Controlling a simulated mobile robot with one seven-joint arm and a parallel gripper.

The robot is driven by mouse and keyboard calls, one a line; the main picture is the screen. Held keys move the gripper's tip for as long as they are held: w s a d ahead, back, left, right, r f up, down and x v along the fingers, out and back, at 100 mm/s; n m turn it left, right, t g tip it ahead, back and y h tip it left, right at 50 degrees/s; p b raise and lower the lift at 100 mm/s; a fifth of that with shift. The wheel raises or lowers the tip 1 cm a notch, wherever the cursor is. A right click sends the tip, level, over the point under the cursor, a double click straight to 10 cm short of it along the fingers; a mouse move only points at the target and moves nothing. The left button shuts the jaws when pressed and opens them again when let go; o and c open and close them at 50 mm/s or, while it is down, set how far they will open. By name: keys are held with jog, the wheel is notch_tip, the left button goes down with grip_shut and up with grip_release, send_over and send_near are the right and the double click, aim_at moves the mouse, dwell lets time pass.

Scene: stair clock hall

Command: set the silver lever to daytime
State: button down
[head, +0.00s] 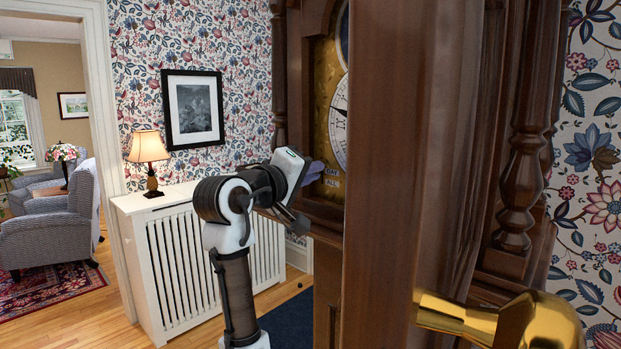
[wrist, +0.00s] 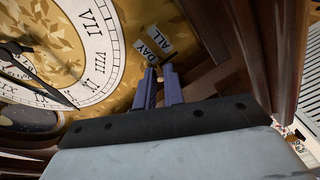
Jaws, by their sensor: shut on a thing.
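The clock's gold face plate (wrist: 118,75) carries a white dial (wrist: 60,45) with Roman numerals and dark hands. Small plates (wrist: 158,40) at the dial's lower corner read "DAY" and "ALL"; they also show in the head view (head: 332,176). My gripper (wrist: 160,73) has its two purple fingers close together at the face, just beside these plates. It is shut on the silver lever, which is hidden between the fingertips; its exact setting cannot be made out. In the head view, my gripper (head: 314,171) reaches into the clock's case from the left.
The clock's brown wooden case (head: 375,180) fills the middle and hides part of the dial. A brass piece (head: 500,318) is close at lower right. A white radiator cover (head: 185,255) with a lamp (head: 149,150) stands left, behind my arm.

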jog(key=c, duration=1.8)
grip_release()
jog(key=shift+r, duration=0.2)
jog(key=shift+o, duration=0.2)
jog(key=shift+s+a+f, duration=0.1)
jog(key=shift+s+a, duration=0.1)
jog(key=b+v, duration=0.5)
jog(key=v, duration=0.8)
jog(key=shift+s, duration=0.2)
